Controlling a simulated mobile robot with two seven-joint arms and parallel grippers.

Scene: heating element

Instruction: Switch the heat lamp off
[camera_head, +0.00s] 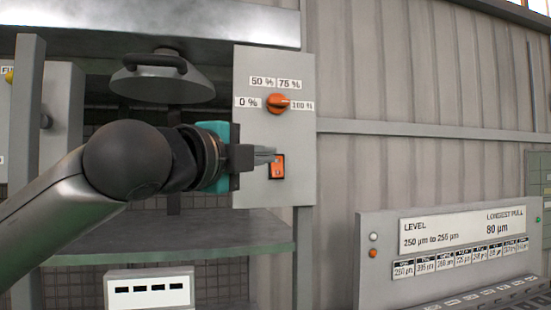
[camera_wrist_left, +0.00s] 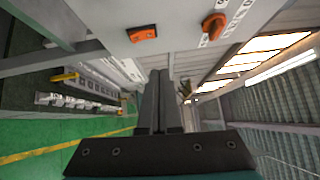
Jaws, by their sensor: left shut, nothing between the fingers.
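The heat lamp (camera_head: 163,78) is a grey dome hanging under the hood at the upper left in the head view. Its grey control panel (camera_head: 255,190) carries an orange rotary knob (camera_head: 278,103) among percent labels, with its pointer toward 100 %. Below it is an orange rocker switch (camera_head: 278,167), partly covered by my fingertips. In the left wrist view the switch (camera_wrist_left: 142,34) and the knob (camera_wrist_left: 214,26) show at the top. My left gripper (camera_head: 272,155) is shut and empty, its tips at the switch; I cannot tell whether they touch it. My right gripper is not in view.
A green-grey shelf (camera_head: 170,240) runs below the lamp, with a white box (camera_head: 150,289) under its front edge. A grey console (camera_head: 385,225) with a level display stands at the lower right. A corrugated wall (camera_head: 420,90) is behind.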

